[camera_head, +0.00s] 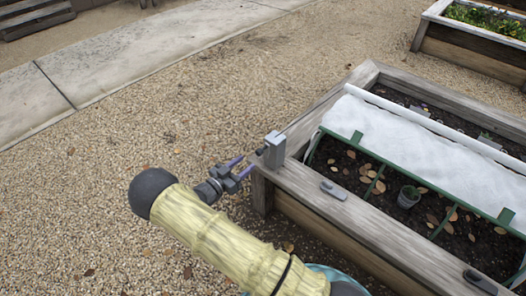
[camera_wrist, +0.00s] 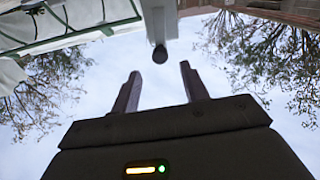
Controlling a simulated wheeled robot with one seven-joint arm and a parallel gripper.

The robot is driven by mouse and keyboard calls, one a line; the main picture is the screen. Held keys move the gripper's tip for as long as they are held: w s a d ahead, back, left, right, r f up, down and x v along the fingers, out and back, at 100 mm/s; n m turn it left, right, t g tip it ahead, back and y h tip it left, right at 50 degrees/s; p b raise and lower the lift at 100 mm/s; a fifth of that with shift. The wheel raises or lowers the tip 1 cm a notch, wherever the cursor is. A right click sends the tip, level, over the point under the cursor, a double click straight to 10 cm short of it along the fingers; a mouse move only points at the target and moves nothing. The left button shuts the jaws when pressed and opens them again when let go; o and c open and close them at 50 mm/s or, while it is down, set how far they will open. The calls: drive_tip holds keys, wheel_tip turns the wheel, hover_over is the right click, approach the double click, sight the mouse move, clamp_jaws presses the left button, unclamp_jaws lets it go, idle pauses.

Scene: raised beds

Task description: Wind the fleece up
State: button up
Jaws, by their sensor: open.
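The white fleece (camera_head: 400,130) lies spread over a green frame (camera_head: 372,184) on the raised bed, with a white roll or bar (camera_head: 430,122) along its far edge. A grey housing (camera_head: 275,150) stands on the bed's near left corner, with a small dark knob (camera_head: 261,152) on its left side. My gripper (camera_head: 247,163) is open and empty just left of the knob. In the wrist view, the knob (camera_wrist: 160,54) appears ahead of and between the two spread fingers (camera_wrist: 158,88), apart from them. The grey housing (camera_wrist: 159,16) shows behind it.
The bed's wooden rim (camera_head: 350,215) carries a small grey fitting (camera_head: 334,190) and a dark one (camera_head: 480,282). A small pot (camera_head: 408,196) and brown leaves sit on the soil. Open gravel (camera_head: 150,120) lies to the left; another planted bed (camera_head: 470,48) stands at the back right.

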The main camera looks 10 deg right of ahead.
sight(263, 150)
drive_tip(key=b+x, duration=0.1)
drive_tip(key=x, duration=0.9)
drive_tip(key=shift+w+d+b, duration=0.1)
drive_tip(key=shift+d+b, duration=0.1)
drive_tip(key=shift+b, duration=0.1)
drive_tip(key=c, duration=1)
